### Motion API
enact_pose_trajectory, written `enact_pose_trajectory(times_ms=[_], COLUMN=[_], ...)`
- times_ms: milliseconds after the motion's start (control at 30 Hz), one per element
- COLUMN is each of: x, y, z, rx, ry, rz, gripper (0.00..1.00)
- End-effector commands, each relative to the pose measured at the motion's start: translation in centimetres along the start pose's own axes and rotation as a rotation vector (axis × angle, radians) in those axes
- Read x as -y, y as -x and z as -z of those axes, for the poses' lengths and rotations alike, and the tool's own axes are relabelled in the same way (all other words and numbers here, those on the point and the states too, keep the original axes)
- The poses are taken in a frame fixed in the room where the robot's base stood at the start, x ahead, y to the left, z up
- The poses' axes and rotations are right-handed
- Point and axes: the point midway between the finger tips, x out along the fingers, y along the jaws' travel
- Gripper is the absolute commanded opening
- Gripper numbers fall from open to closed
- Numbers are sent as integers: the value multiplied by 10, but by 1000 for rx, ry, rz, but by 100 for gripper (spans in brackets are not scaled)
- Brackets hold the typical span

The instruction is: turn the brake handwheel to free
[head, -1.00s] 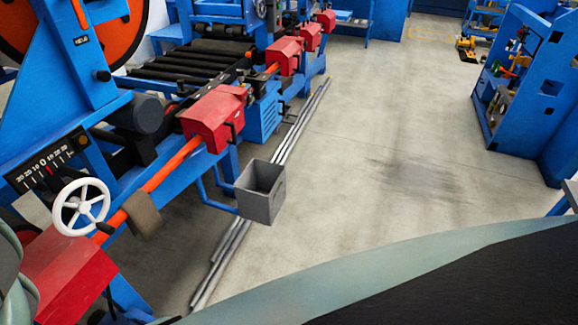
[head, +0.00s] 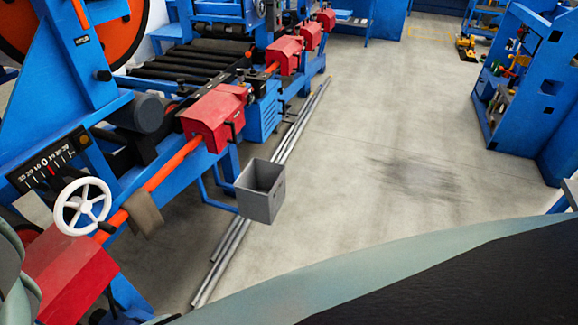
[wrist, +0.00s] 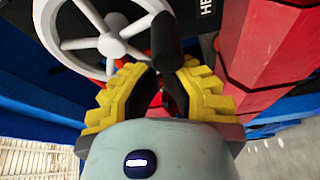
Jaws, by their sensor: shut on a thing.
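The handwheel (head: 83,206) is white with several spokes, on the blue machine at the left of the head view. It also shows at the top of the wrist view (wrist: 112,48). A black handle (wrist: 166,38) stands out from its rim on the right there. My gripper (wrist: 160,80) has yellow ribbed fingers, which are closed around the lower end of this handle. The fingers hide the exact contact. In the head view the gripper itself does not show.
A black scale (head: 48,165) with numbers and a red mark sits above the wheel. A red housing (head: 65,275) is just below it, and an orange bar (head: 172,164) runs off to the right. A grey bin (head: 262,190) juts out over the open floor.

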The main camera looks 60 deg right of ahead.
Motion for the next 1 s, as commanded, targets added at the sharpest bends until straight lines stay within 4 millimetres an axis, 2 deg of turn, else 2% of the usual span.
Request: enact_pose_trajectory(times_ms=[1000], x=[-3], y=[4], z=[-8], rx=[0], ry=[50], rz=[15], gripper=[0])
